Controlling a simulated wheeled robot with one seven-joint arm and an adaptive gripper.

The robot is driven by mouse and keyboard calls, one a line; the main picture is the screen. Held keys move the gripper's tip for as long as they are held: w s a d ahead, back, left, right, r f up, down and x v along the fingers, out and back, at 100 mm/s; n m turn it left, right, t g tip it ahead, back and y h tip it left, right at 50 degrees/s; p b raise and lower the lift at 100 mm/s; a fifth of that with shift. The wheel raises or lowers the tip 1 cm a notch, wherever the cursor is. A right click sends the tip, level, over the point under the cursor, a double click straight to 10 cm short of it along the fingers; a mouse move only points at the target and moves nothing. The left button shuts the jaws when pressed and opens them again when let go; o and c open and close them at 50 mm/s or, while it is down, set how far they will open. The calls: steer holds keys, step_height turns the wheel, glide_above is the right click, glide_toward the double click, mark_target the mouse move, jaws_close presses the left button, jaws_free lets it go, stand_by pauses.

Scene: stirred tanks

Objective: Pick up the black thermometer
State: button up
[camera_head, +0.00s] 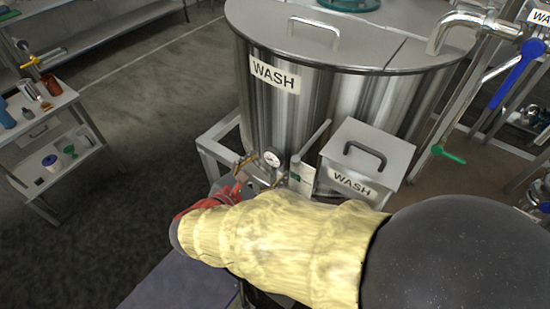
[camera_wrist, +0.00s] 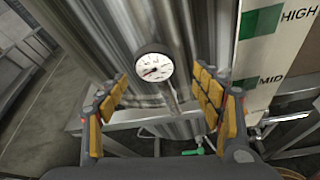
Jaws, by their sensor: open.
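A round dial thermometer (camera_head: 271,158) with a white face and dark rim is at the lower front of the steel WASH tank (camera_head: 335,95). In the wrist view the dial (camera_wrist: 153,67) faces me, with a short metallic stem running down from its lower right. My gripper (camera_head: 262,172) is close to it, partly hidden behind my yellow-sleeved arm. In the wrist view my gripper (camera_wrist: 160,92) is open, with orange-padded fingers left and right. The dial shows between and beyond the fingertips, and nothing is held. I cannot tell the exact gap in depth.
A level strip (camera_wrist: 262,50) marked HIGH and MID stands right of the right finger. A steel WASH box (camera_head: 365,155) is right of my gripper. A green valve handle (camera_wrist: 195,152) is below. A shelf (camera_head: 45,135) with bottles stands left; floor between is clear.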

mark_target(271, 160)
steer(key=x, duration=0.5)
steer(key=shift+w+a+r+b, duration=0.15)
steer(key=shift+w+b, duration=0.2)
steer(key=shift+w, duration=0.05)
steer(key=c, duration=0.3)
steer(key=c, duration=1)
steer(key=shift+r, duration=0.15)
